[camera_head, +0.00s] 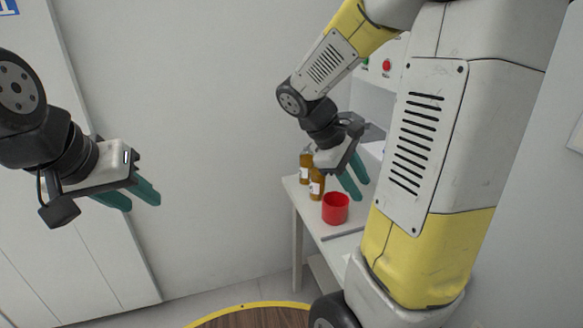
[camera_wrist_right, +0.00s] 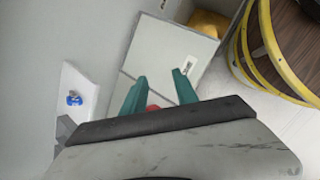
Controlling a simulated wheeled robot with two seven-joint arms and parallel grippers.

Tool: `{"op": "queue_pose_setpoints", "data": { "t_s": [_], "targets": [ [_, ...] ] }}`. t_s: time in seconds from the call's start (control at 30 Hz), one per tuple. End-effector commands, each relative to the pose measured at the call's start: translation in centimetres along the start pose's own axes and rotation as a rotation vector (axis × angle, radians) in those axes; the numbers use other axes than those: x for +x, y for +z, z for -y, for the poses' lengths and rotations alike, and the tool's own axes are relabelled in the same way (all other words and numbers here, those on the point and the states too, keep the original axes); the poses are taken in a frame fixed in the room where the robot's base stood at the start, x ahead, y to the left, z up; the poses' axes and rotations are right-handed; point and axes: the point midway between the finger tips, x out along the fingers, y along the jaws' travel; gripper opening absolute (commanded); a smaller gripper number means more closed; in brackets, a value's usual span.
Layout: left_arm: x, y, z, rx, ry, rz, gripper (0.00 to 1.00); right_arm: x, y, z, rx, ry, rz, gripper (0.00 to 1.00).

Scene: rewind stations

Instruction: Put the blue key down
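A small blue piece (camera_wrist_right: 74,99), possibly the blue key, shows against a white panel at the left of the right wrist view. My right gripper (camera_wrist_right: 157,91) is open in that view, with its teal fingers apart and the blue piece well to their left. In the head view my right gripper (camera_head: 355,176) is above the white table, close to the red cup (camera_head: 336,209). My left gripper (camera_head: 135,194) is at the far left in front of the wall, its teal fingers apart and empty. I see no blue key in either gripper.
Brown bottles (camera_head: 316,186) stand beside the red cup on the white table (camera_head: 309,205). A panel with a red button (camera_head: 387,65) is behind the table. A round wooden surface with a yellow rim (camera_head: 250,305) is at the bottom. My right arm hides much of the right side.

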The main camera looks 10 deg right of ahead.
Motion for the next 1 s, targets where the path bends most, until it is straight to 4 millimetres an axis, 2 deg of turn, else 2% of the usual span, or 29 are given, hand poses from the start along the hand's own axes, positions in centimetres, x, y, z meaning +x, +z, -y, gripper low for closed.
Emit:
{"op": "queue_pose_setpoints", "data": {
  "t_s": [0.1, 0.3, 0.53, 0.7, 1.0],
  "targets": [
    [0.0, 0.0, 0.0, 0.0, 0.0, 0.0, 0.36, -2.4, 0.4, 3.0, 0.164, -0.094, -0.194, 0.35],
    [0.0, 0.0, 0.0, 0.0, 0.0, 0.0, 0.36, -7.2, 0.2, 7.5, 0.429, -0.259, -0.512, 0.35],
    [0.0, 0.0, 0.0, 0.0, 0.0, 0.0, 0.36, -12.2, 0.3, 10.3, 0.656, -0.411, -0.791, 0.35],
    [0.0, 0.0, 0.0, 0.0, 0.0, 0.0, 0.36, -13.7, 0.4, 11.0, 0.723, -0.462, -0.873, 0.35],
    [0.0, 0.0, 0.0, 0.0, 0.0, 0.0, 0.36, -13.9, 0.4, 11.0, 0.729, -0.467, -0.88, 0.35]
  ]
}}
